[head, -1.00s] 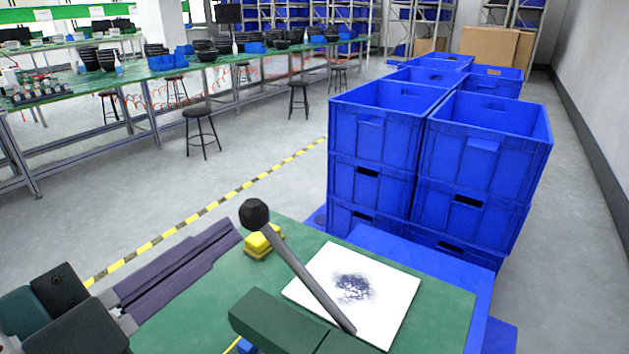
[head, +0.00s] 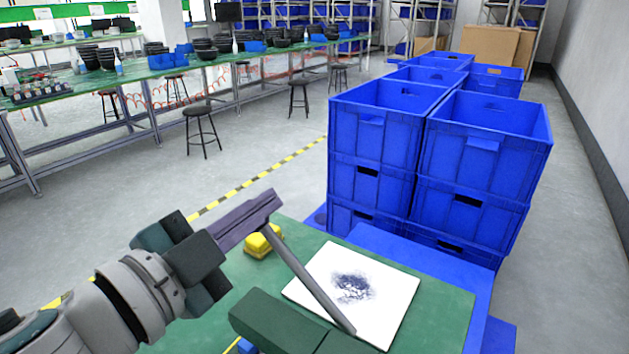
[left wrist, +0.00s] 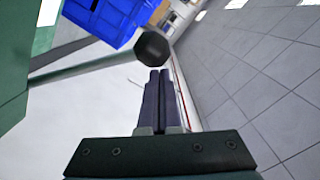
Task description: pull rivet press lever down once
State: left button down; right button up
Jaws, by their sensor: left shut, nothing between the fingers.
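The rivet press lever is a grey rod (head: 308,280) that slants up and left from the dark green press body (head: 285,325). Its black ball knob is hidden behind my left gripper's fingers in the head view. The knob (left wrist: 152,47) shows in the left wrist view just ahead of the fingertips, with the rod (left wrist: 85,67) running left from it. My left gripper (head: 273,198) is shut and empty, its purple fingers over the lever's top end. It also shows in the left wrist view (left wrist: 159,74). I cannot tell whether it touches the knob. My right gripper is out of view.
The green bench top (head: 450,310) carries a white sheet with a dark smudge (head: 395,290) under the lever and a yellow block (head: 258,245). Blue crates (head: 375,180) stand stacked behind the bench. The floor to the left is open, with a striped line.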

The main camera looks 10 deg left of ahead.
pick_arm(q)
jog(key=shift+a+f, duration=0.15)
jog(key=shift+f, duration=0.05)
dwell(0.3)
jog(key=shift+w+a+f+n+b, duration=0.15)
jog(key=shift+a+f+n+b, duration=0.25)
jog(key=shift+a+f, duration=0.15)
jog(key=shift+w+a+f+n+b, duration=0.15)
jog(key=shift+a+f+n+b, duration=0.1)
jog(key=shift+a+f+n, duration=0.2)
jog(key=w+a+f+n+b, duration=0.1)
jog(key=a+f+n+b, duration=0.3)
jog(key=f+n+b, duration=0.3)
notch_tip(320, 180, down, 4)
jog(key=shift+w+a+f+b, duration=0.2)
jog(key=shift+w+f+b, duration=0.1)
jog(key=shift+b, duration=0.15)
jog(key=shift+f+n, duration=0.1)
jog(key=shift+n, duration=0.25)
